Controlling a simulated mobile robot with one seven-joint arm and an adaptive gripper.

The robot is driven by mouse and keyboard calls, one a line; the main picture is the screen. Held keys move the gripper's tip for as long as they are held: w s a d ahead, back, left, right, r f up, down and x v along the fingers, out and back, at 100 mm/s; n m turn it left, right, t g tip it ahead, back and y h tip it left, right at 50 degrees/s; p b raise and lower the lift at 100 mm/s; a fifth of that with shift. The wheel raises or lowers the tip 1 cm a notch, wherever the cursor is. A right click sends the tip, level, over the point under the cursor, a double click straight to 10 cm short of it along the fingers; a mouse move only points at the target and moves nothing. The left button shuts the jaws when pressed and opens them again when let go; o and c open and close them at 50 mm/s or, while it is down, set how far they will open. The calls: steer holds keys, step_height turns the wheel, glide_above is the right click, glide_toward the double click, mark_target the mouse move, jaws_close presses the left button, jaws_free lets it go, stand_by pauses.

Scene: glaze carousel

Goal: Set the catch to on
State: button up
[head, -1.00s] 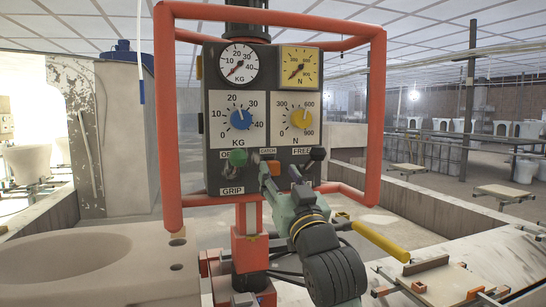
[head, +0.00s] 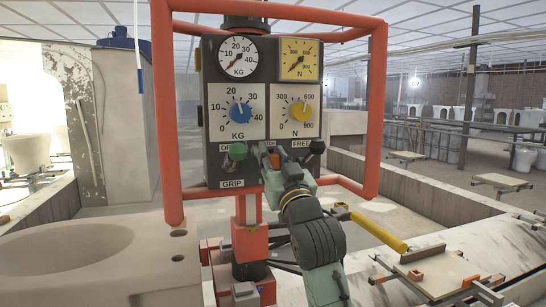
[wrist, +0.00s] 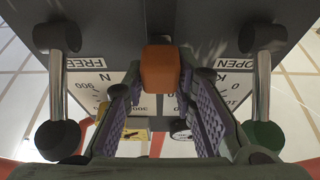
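The catch, an orange block (wrist: 160,67), sticks out of the dark panel between two levers in the wrist view. In the head view a little of its orange (head: 272,160) shows beside my fingers, and its label is covered. My gripper (wrist: 159,80) is open at the panel, with one finger on each side of the block. Narrow gaps seem to remain between fingers and block; contact is hard to tell. In the head view my gripper (head: 268,157) reaches the panel's lower middle from the front right.
A green-knobbed lever (head: 237,151) stands close left of my gripper, a black-knobbed lever (head: 317,147) close right. Gauges and dials fill the panel (head: 208,110) above. A red tube frame (head: 375,110) surrounds it. A pale basin (head: 70,240) stands at lower left.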

jaws_close()
steer(key=shift+f, duration=0.1)
stand_by(0.3)
step_height(320, 180, down, 4)
steer(key=b, duration=0.3)
steer(key=shift+f, duration=0.1)
steer(key=o, duration=0.5)
jaws_free()
steer(key=shift+o, duration=0.2)
